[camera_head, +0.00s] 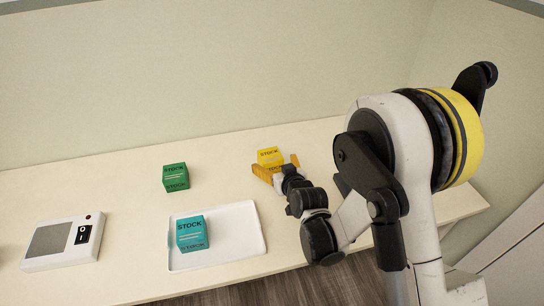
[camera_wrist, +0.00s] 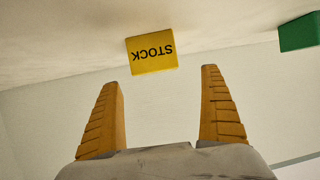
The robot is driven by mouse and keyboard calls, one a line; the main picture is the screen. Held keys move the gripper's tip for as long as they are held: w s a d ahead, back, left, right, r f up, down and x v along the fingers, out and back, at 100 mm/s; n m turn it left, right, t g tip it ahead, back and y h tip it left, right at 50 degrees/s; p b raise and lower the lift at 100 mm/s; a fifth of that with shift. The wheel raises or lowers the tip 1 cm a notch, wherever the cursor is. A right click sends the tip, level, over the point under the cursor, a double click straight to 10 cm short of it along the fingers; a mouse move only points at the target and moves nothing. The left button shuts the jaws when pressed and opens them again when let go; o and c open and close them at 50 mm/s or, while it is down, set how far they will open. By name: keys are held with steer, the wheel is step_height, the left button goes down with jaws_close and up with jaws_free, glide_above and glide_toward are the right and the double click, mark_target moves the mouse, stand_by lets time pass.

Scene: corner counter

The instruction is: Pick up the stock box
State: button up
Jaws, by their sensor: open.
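Three boxes marked STOCK stand on the counter. The yellow stock box (camera_head: 269,156) is at the back, by my gripper (camera_head: 276,168). The green stock box (camera_head: 175,177) is to its left, and the teal stock box (camera_head: 191,235) is on a white tray (camera_head: 240,230) nearer the front. In the wrist view, my gripper (camera_wrist: 159,80) has its two orange fingers spread wide and empty. The yellow box (camera_wrist: 152,52) shows upside down just beyond the fingertips, lined up with the gap. The green box (camera_wrist: 299,33) is at the upper right edge. My gripper partly hides the yellow box's lower part in the head view.
A white device (camera_head: 62,243) with a grey panel and a black switch plate lies at the left. The pale counter (camera_head: 105,195) is clear between the device and the green box. The wall (camera_head: 190,75) rises behind the counter.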

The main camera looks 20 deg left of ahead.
mark_target(271, 157)
steer(key=shift+x, duration=0.95)
steer(key=b+x, duration=0.1)
steer(key=x, duration=0.1)
steer(key=b+x, duration=0.1)
steer(key=x, duration=0.1)
steer(key=shift+w+d+f, duration=0.1)
steer(key=shift+w+f, duration=0.25)
steer(key=shift+w, duration=0.05)
steer(key=shift+w+b, duration=0.25)
steer(key=shift+b, duration=0.05)
steer(key=shift+c, duration=0.3)
steer(key=c, duration=1.4)
steer(key=shift+o, duration=0.2)
steer(key=shift+r, duration=0.15)
